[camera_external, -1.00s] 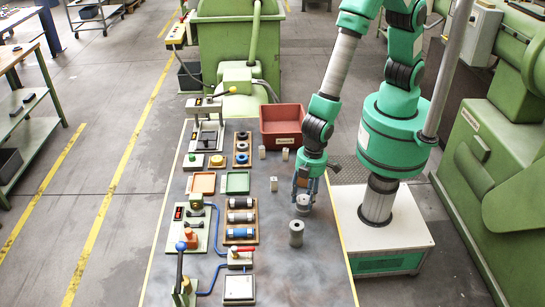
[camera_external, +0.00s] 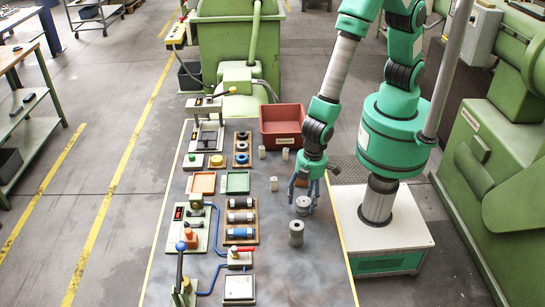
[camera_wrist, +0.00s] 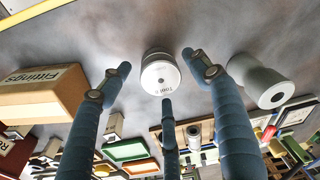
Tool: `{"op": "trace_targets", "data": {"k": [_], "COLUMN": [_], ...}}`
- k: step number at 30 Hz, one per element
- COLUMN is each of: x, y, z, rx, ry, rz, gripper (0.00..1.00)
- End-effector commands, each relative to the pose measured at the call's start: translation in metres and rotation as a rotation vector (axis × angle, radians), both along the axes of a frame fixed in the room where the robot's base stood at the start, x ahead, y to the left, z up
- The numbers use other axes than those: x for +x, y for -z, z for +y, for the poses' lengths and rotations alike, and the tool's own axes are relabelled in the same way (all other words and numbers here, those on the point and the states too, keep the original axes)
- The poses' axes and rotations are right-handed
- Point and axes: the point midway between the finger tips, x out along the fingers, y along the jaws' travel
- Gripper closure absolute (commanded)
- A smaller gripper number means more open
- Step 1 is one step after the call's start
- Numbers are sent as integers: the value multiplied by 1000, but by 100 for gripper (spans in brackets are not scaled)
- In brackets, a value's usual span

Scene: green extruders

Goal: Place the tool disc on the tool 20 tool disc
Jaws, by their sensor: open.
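A pale grey round disc piece (camera_external: 303,201) is on the table's right side, below my gripper. In the wrist view, its round top (camera_wrist: 160,78) has a small centre hole and a label that seems to begin "Tool 2". It looks layered, but I cannot tell whether it is one disc or several stacked. My gripper (camera_external: 304,192) is open, its three blue fingers spread around and above the piece, apparently apart from it. A taller grey cylinder (camera_external: 296,234) with a centre hole stands upright nearby; it also shows in the wrist view (camera_wrist: 262,82).
Racks of rollers (camera_external: 240,219), trays (camera_external: 237,183) and stations with levers fill the left side. The table around the cylinder is clear.

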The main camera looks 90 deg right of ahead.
Motion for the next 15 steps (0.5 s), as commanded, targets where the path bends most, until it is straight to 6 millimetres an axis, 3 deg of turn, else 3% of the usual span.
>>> {"op": "trace_targets", "data": {"k": [8,15], "x": [-1,-3], "y": [-15,-48], "z": [0,-2], "rx": [1,1], "ry": [0,-1], "rz": [-2,-3], "gripper": [38,38]}}
